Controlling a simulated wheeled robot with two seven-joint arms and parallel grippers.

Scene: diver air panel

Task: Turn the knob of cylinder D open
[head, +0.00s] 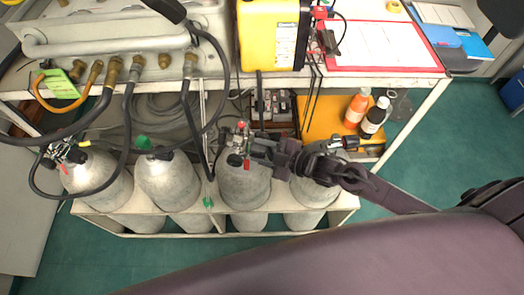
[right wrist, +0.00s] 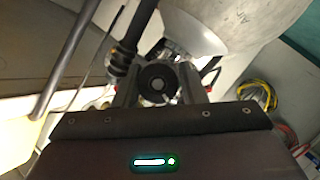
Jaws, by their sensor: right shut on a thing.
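Several grey cylinders stand in a white rack in the head view. My right gripper (head: 254,150) reaches in from the right to the valve (head: 238,143) on top of the third front cylinder (head: 243,188) from the left. In the right wrist view, a round black knob (right wrist: 157,83) sits between the two fingers of my right gripper (right wrist: 158,90), which is shut on it. No letter is readable on the cylinders, so I cannot tell by label which one is D. The knob's turn position is not readable. My left gripper is not in view.
Black hoses (head: 221,75) hang from the panel over the left cylinders. The rightmost front cylinder (head: 312,190) lies under my right arm. A yellow case (head: 268,35) sits on the bench.

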